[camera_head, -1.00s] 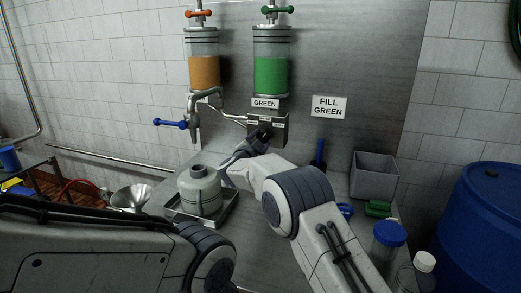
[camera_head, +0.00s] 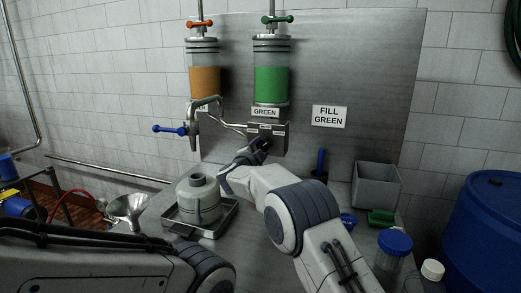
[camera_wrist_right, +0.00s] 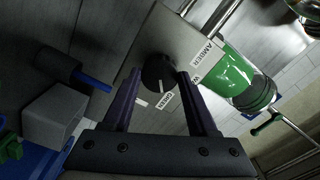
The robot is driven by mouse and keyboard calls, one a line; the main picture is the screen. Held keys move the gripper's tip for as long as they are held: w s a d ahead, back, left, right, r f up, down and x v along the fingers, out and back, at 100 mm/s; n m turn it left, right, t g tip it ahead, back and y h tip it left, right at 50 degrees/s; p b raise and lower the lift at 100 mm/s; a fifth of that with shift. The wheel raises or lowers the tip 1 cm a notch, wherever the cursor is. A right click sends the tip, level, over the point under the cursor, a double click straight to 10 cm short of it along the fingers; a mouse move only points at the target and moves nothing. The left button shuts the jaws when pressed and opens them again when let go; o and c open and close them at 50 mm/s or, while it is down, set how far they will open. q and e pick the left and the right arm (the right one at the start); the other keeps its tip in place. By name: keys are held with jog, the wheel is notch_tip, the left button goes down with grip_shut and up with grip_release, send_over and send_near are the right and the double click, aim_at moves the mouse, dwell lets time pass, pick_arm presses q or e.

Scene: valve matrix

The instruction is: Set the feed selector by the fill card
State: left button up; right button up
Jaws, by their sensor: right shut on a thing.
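The feed selector is a dark knob (camera_wrist_right: 158,72) on a grey metal box (camera_head: 280,138) under the green tank. My right gripper (camera_wrist_right: 160,76) is shut on the knob, one finger on each side; in the head view it (camera_head: 262,146) partly hides the knob. In the wrist view, labels reading AMBER and GREEN sit around the knob, with another cut off. A light pointer mark shows on the knob, towards the GREEN label side. The fill card (camera_head: 329,116) on the back panel reads FILL GREEN. My left gripper is out of view; only its arm shows.
A green tank (camera_head: 271,84) and an amber tank (camera_head: 204,80) hang above. A spout with a blue lever (camera_head: 170,130) is left of the box. A grey canister (camera_head: 198,200) stands on a tray (camera_head: 226,222) below. A grey bin (camera_head: 376,185) stands right.

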jog(key=o, duration=1.4)
jog(key=shift+s, duration=0.15)
jog(key=shift+s+a+f, duration=0.1)
jog(key=shift+s+a, duration=0.05)
jog(key=shift+s, duration=0.1)
jog(key=b+v, duration=0.3)
jog(key=v, duration=0.6)
jog(key=shift+s, duration=0.35)
